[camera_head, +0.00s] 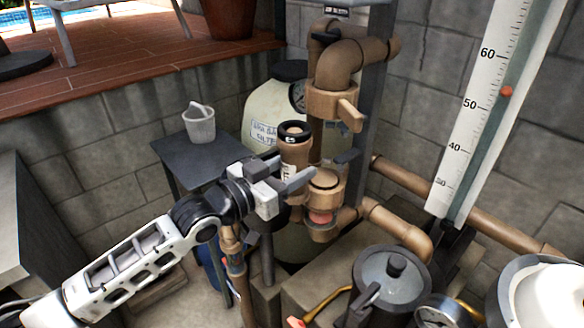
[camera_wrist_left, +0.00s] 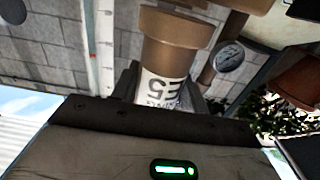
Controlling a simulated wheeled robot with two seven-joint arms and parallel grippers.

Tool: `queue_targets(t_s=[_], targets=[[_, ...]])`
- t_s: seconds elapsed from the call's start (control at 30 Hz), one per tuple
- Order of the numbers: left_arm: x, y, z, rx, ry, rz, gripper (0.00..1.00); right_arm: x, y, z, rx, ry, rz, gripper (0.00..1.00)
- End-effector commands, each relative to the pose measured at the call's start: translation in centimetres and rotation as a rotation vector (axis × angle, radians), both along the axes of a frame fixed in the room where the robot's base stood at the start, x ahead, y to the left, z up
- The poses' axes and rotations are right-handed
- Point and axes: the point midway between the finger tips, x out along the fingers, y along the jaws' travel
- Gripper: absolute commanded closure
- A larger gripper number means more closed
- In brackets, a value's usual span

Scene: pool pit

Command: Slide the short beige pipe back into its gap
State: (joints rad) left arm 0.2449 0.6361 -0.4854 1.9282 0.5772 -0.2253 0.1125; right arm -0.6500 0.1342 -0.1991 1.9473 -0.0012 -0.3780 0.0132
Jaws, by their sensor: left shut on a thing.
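The short beige pipe (camera_head: 294,152) is upright, with a dark ring at its top and a white label. My left gripper (camera_head: 288,174) is shut around its lower part. In the left wrist view the pipe (camera_wrist_left: 172,50) stands between the fingers, its label partly showing. The gap lies right of the held pipe, between the upper fitting with a tan handle (camera_head: 335,103) and the lower fitting (camera_head: 325,188). The pipe appears to be just left of that line; the fingers partly hide the lower fitting, and I cannot tell whether they touch. My right gripper is not in view.
A beige filter tank (camera_head: 268,108) stands behind the pipe. A grey-lidded pot (camera_head: 392,275) and a gauge (camera_head: 437,312) are at front right. A tall scale board (camera_head: 478,105) stands at the right.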

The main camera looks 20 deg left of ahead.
Motion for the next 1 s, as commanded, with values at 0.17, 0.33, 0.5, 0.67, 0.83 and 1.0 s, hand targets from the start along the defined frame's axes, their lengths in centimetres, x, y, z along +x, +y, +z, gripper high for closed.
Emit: queue_targets(t_s=[0.17,0.33,0.5,0.67,0.83,1.0], targets=[[0.4,-0.2,0.2,-0.003,-0.004,0.0,0.79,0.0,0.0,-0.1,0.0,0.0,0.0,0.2],[0.7,-0.5,0.1,-0.003,-0.004,0.0,0.79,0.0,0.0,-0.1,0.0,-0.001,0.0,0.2],[1.1,-0.7,0.1,-0.003,-0.004,0.001,0.79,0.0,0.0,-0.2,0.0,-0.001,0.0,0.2],[1.4,-0.9,0.1,-0.003,-0.004,0.0,0.79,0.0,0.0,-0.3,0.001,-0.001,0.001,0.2],[1.8,-1.2,0.1,-0.002,-0.003,0.0,0.79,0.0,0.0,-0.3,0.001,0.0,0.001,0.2],[2.1,-1.4,0.1,-0.002,-0.003,0.0,0.79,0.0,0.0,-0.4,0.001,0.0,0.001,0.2]])
